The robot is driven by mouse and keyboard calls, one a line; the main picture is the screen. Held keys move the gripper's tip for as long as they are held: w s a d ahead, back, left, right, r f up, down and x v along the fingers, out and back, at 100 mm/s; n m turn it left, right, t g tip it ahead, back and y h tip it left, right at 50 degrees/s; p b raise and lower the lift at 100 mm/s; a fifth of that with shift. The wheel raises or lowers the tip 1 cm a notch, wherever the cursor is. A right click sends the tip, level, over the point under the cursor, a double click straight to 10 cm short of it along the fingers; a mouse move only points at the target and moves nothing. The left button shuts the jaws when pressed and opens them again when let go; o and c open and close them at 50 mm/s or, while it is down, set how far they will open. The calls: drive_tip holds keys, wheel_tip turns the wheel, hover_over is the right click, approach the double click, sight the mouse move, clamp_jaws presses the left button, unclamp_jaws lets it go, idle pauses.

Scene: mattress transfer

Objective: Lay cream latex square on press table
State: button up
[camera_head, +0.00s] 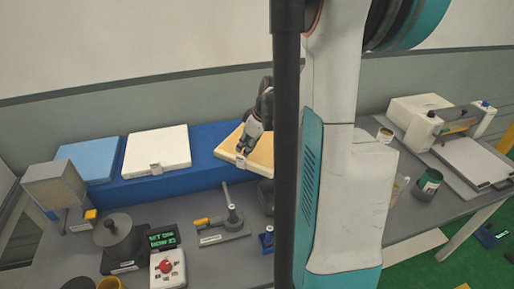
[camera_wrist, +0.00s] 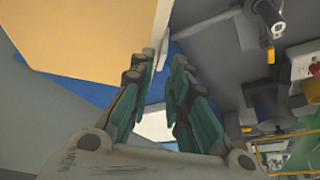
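A cream-yellow square slab (camera_head: 262,151) lies on the blue stand (camera_head: 140,188), partly hidden by my gripper and arm. In the wrist view the slab (camera_wrist: 85,40) fills the upper left, with a small white tab (camera_wrist: 162,35) on its edge. My gripper (camera_head: 243,146) is over the slab's front left part in the head view. A press-like machine (camera_head: 425,112) with a flat pale plate (camera_head: 482,160) stands at right.
A white square (camera_head: 157,149) and a light blue square (camera_head: 88,159) lie on the stand to the left. A clamp tool (camera_head: 228,222), a red-button box (camera_head: 167,266) and a dark round weight (camera_head: 118,232) stand in front.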

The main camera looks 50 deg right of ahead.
drive_tip(key=b+x, duration=0.1)
drive_tip(key=x, duration=0.4)
drive_tip(key=shift+w+a+f, duration=0.1)
drive_tip(key=shift+a+f, duration=0.05)
clamp_jaws()
